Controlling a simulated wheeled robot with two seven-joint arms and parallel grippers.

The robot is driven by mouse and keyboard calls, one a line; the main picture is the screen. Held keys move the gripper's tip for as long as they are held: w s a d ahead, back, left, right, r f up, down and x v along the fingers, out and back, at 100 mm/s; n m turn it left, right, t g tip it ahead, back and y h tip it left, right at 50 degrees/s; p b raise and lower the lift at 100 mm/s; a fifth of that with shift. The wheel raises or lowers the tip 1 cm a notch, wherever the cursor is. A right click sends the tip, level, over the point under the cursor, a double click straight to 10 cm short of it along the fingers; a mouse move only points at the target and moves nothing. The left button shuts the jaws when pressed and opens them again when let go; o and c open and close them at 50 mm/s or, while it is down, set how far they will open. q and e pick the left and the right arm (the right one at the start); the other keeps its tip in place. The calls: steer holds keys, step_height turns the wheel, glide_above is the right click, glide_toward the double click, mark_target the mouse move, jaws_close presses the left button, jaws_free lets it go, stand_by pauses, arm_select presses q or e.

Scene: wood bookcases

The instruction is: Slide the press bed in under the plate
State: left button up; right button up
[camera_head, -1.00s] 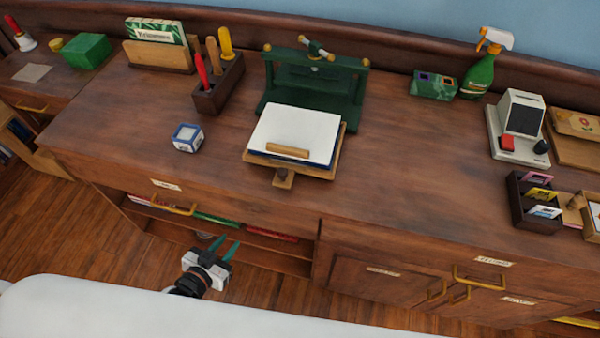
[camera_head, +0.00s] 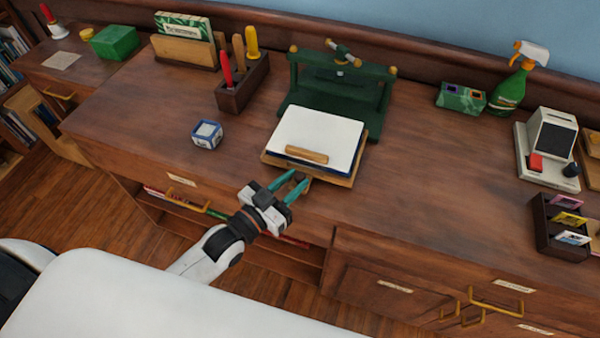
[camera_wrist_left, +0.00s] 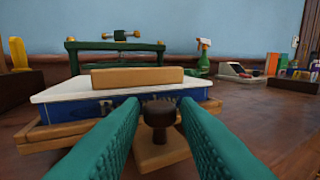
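The press bed (camera_head: 341,181) is a wooden board sticking out in front of the green press (camera_head: 340,98) on the desk. On it lie a blue book (camera_wrist_left: 90,110) and a white board (camera_head: 318,133) with a wooden bar (camera_head: 306,155) on top. The bed's front tab carries a dark knob (camera_wrist_left: 159,113). My left gripper (camera_head: 296,187) is open, its teal fingers on either side of the knob, with a gap visible in the left wrist view. The press plate is not clearly distinguishable. My right gripper is not in view.
A blue-white cube (camera_head: 207,134) and a tool holder (camera_head: 243,85) stand to the left. A green box (camera_head: 461,98), a spray bottle (camera_head: 512,84) and a card holder (camera_head: 560,224) stand to the right. The desktop right of the bed is clear.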

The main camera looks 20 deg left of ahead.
arm_select(q)
steer(key=shift+x, duration=1.3)
jaws_close()
steer(key=shift+w, duration=0.1)
